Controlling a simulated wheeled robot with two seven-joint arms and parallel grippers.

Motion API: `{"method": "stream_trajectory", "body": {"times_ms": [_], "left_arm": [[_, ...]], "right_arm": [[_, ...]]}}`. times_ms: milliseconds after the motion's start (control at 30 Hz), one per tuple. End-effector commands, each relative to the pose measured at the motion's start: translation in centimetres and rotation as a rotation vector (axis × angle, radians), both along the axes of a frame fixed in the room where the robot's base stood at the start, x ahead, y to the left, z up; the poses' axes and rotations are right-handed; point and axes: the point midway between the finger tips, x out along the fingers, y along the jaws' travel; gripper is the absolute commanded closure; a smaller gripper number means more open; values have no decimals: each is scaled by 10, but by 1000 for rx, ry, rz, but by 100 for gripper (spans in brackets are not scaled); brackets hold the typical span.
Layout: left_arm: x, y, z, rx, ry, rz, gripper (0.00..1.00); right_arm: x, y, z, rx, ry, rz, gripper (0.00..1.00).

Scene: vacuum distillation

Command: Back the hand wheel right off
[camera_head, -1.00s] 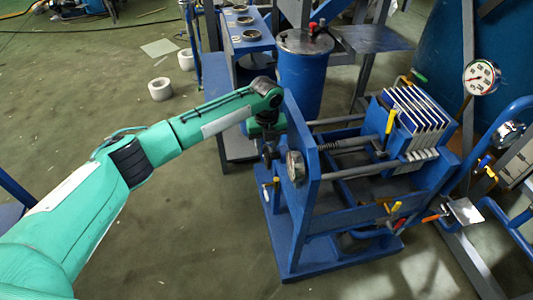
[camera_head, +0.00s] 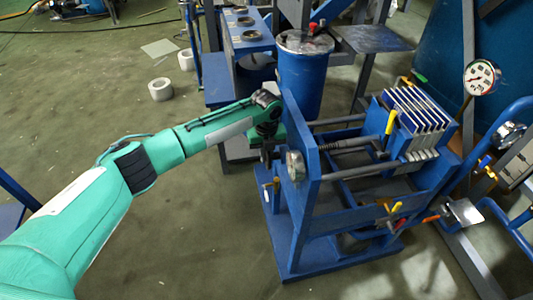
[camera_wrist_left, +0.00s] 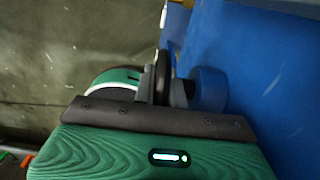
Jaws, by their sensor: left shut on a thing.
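The hand wheel (camera_wrist_left: 162,72) is a dark round rim seen nearly edge-on in the wrist view, in front of a blue round hub on the blue end plate (camera_wrist_left: 265,75). My left gripper (camera_wrist_left: 163,88) is shut on its rim. In the head view, my left gripper (camera_head: 266,150) comes down from the wrist at the left face of the press's end plate (camera_head: 303,160). The wheel is small and mostly hidden there, so its turn and any gap to the hub cannot be told. My right gripper is out of view.
The blue press frame has a threaded spindle (camera_head: 345,144), guide rods and a stack of white plates (camera_head: 418,108). A round metal-rimmed fitting (camera_head: 295,166) sits on the end plate near my gripper. A blue drum (camera_head: 303,75) stands behind. Floor at the left is open.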

Motion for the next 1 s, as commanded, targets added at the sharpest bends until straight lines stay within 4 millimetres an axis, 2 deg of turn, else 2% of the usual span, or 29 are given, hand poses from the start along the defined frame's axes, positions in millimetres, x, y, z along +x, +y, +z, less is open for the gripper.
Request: {"method": "stream_trajectory", "body": {"times_ms": [267,333,433,800,833,900,1000], "left_arm": [[3,0,-2,-44,142,5,100],[3,1,-3,-56,178,6,100],[3,1,-2,-68,213,3,100],[3,1,-1,-74,228,1,100],[3,1,-1,-74,228,1,81],[3,1,-1,-74,228,1,68],[2,1,-1,-74,229,1,65]], "right_arm": [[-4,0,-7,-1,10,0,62],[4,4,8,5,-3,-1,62],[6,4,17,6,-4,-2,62],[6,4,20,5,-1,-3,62],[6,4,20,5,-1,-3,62],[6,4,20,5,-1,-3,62],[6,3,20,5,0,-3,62]]}}
